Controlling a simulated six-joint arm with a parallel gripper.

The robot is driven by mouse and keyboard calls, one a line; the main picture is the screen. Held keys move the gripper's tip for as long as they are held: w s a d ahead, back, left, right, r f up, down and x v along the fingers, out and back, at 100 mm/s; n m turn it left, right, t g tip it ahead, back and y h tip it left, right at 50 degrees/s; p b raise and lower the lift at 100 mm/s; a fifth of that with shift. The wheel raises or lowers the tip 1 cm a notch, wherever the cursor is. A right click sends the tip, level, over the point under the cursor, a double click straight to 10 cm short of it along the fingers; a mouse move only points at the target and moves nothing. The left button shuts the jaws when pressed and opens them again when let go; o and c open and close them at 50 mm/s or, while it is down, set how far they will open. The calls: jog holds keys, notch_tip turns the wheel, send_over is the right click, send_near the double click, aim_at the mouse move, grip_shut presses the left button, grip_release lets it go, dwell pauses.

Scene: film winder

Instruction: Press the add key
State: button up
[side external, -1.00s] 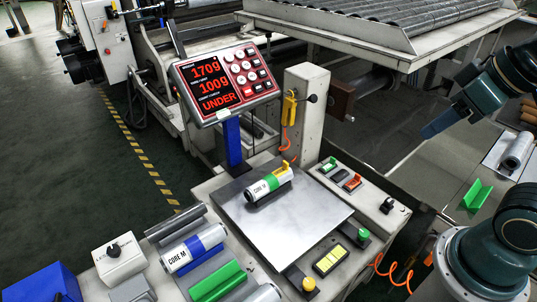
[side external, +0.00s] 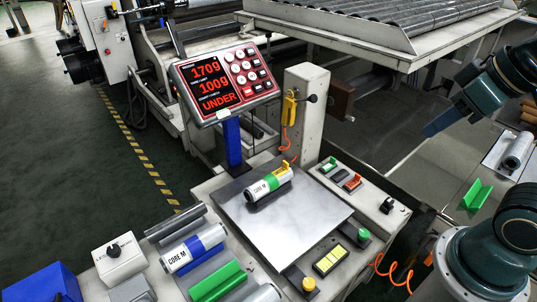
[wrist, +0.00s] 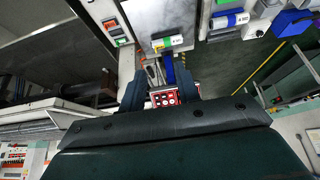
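The scale's red-framed display unit (side external: 224,82) stands on a blue post. Its screen reads 170g, 100g and UNDER in red. Its keypad (side external: 249,70) has white round keys plus red and dark keys; the labels are too small to read, so I cannot tell which is the add key. My gripper (side external: 430,131) is at the right, well apart from the display unit. In the wrist view my gripper (wrist: 160,82) has its two fingers spread with nothing held. The display unit (wrist: 165,97) shows between them, farther off and partly hidden by the gripper body.
A core with a green band (side external: 269,183) lies on the metal scale plate (side external: 300,222). A blue-banded core (side external: 193,248) lies in front left. A pale post (side external: 306,105) with a yellow hanging tool (side external: 290,107) stands right of the display. The roller table (side external: 400,30) is behind.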

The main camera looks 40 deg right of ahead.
jog(key=shift+w+r, duration=0.1)
jog(key=shift+w, duration=0.2)
grip_shut()
jog(key=w+n+t+y, duration=0.25)
jog(key=w+t, duration=0.35)
jog(key=w, duration=2.6)
jog(key=w+d+f+m+t+h, duration=0.2)
jog(key=w+d+f+t, duration=0.3)
jog(key=w+d+f, duration=0.6)
jog(key=shift+w+d+f+t, duration=0.4)
jog(key=shift+w+f, duration=0.75)
jog(key=shift+w, duration=0.4)
jog(key=shift+m+h, duration=0.25)
